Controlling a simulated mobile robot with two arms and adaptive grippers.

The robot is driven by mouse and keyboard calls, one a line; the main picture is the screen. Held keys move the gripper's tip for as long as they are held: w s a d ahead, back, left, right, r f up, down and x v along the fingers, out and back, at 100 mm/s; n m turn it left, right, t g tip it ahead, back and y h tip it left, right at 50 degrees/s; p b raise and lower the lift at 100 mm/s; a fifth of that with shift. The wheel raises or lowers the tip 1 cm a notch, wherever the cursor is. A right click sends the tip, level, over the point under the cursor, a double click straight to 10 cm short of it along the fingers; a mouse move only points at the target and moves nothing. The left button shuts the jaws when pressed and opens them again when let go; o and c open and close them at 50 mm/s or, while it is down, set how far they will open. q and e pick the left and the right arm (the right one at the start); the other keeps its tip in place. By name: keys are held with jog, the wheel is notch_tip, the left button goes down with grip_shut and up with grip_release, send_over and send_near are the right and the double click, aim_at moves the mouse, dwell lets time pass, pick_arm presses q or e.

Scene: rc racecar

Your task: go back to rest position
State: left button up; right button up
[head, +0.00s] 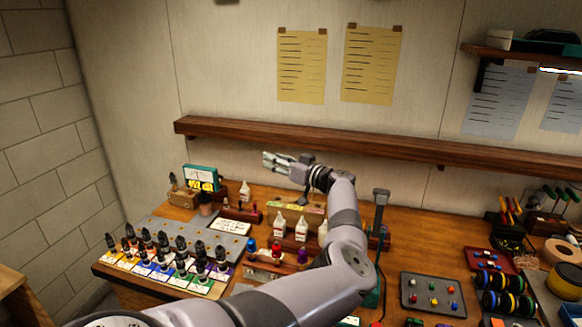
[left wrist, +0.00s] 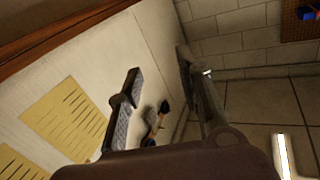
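My left gripper (head: 266,161) is raised above the back of the workbench (head: 395,235), just below the long wall shelf (head: 330,146), and points left. In the left wrist view its two fingers (left wrist: 165,95) stand apart with nothing clearly held. A small dark and tan thing (left wrist: 155,122) shows between them; I cannot tell what it is. My left arm reaches across the bench from the bottom of the head view and hides part of it. My right gripper is in neither view.
Rows of small dark-capped bottles (head: 163,258) stand on the bench at left. White bottles (head: 301,229) and a teal meter (head: 201,178) stand near the back. A dark tray (head: 433,304) and wheels (head: 498,281) lie at right. Yellow papers (head: 302,67) hang on the wall.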

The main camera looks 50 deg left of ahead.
pick_arm(q)
jog(key=shift+s+a, duration=0.2)
jog(key=shift+a, duration=0.3)
